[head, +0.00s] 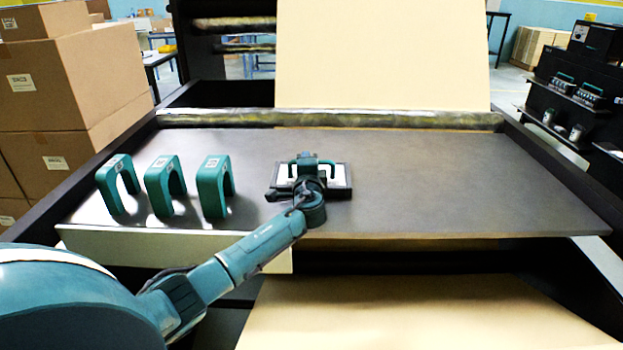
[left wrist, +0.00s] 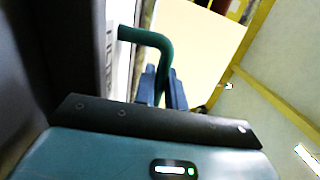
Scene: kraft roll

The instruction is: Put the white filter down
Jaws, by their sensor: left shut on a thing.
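The white filter (head: 338,177) is a white panel in a black frame with a green handle. It is over the middle of the dark table (head: 430,180). My left gripper (head: 308,161) is shut on the green handle, partly hidden behind my own wrist. In the left wrist view the two blue fingers (left wrist: 165,86) close around the handle (left wrist: 148,37), and the filter's white face (left wrist: 122,52) shows beside it. I cannot tell whether the frame touches the table. My right gripper is in neither view.
Three green U-shaped brackets (head: 164,187) stand on the table's left side. The table's right half is clear. A metal roller (head: 330,118) and hanging kraft paper (head: 384,55) are at the back. Stacked cardboard boxes (head: 70,85) stand at the left.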

